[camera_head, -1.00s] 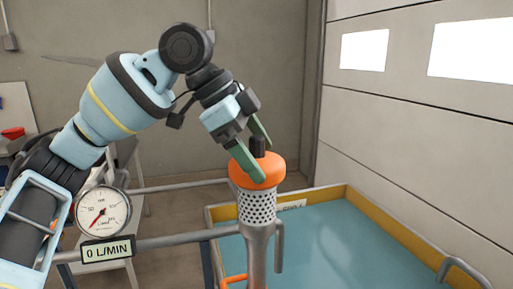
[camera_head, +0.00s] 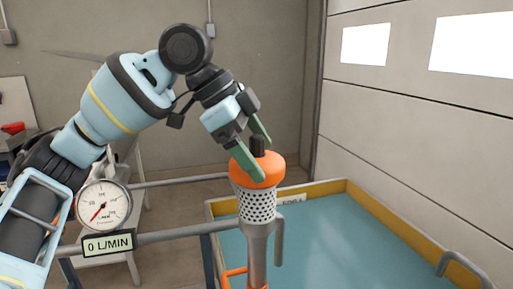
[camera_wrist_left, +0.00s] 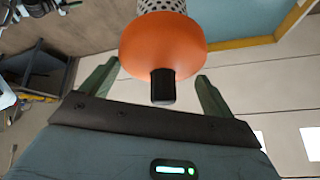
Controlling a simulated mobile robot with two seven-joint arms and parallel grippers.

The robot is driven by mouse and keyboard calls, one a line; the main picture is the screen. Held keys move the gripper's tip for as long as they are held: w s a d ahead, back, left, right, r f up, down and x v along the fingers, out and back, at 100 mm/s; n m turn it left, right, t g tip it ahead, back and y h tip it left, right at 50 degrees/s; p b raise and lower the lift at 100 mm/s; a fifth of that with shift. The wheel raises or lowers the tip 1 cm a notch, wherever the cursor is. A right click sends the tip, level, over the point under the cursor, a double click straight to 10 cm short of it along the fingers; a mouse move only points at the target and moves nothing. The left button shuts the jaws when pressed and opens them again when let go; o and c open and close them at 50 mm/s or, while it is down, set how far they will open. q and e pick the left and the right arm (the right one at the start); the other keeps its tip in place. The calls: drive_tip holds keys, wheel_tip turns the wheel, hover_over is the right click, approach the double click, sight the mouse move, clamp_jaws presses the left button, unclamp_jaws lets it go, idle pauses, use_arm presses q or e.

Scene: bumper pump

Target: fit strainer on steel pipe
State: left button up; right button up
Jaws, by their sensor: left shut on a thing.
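The strainer has an orange cap (camera_head: 257,170) with a short black knob on top and a light perforated basket (camera_head: 257,203) below. My left gripper (camera_head: 256,160), with green fingers, is shut on the strainer from above. In the left wrist view the fingers (camera_wrist_left: 155,88) lie on either side of the orange cap (camera_wrist_left: 163,45) and black knob (camera_wrist_left: 163,87). The steel pipe (camera_head: 256,250) stands upright beneath. The basket is lined up over its top and appears to meet it. I cannot tell whether it is fully seated. My right gripper is out of view.
A blue tank with a yellow rim (camera_head: 395,228) lies behind and right of the pipe. A round gauge (camera_head: 104,206) and a "0 L/MIN" display (camera_head: 109,243) are at the left, by a grey rail (camera_head: 175,239). An orange handle (camera_head: 235,273) is low on the pipe.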

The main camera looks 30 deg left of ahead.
use_arm(q)
drive_tip(key=shift+f, duration=0.35)
idle(0.5)
drive_tip(key=shift+f, duration=0.1)
drive_tip(key=shift+c, duration=0.6)
drive_tip(key=o, duration=1.4)
drive_tip(key=shift+c, duration=0.2)
drive_tip(key=shift+r, duration=0.25)
drive_tip(key=shift+r, duration=3.85)
